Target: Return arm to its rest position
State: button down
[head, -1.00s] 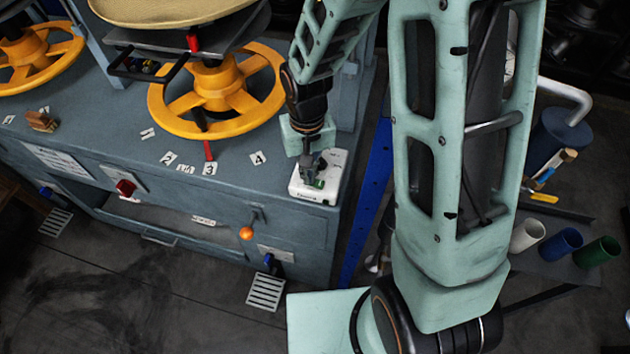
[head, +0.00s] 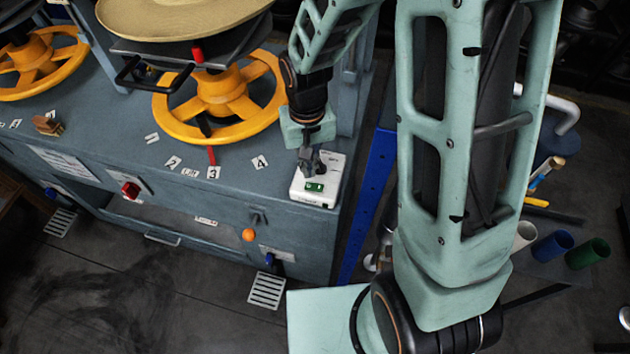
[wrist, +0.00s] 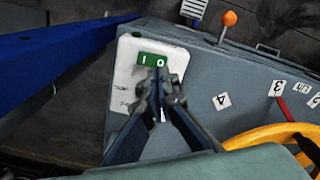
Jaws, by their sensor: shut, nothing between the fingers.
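My gripper (head: 312,170) is shut and empty. In the head view it hangs over the white control box (head: 328,190) on the right corner of the press table. In the wrist view the shut fingertips (wrist: 160,72) lie in front of the white box (wrist: 125,80), close to its green switch (wrist: 152,60) marked I and O. I cannot tell whether they touch it. The green switch also shows in the head view (head: 314,187), just below the fingers. My arm reaches down to the box from above.
Number labels lie along the table's front. An orange-knobbed lever (head: 249,235) is on the front panel. A blue beam (head: 368,190) runs right of the table.

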notch_tip(320, 180, up, 2)
jog(key=shift+p, duration=0.5)
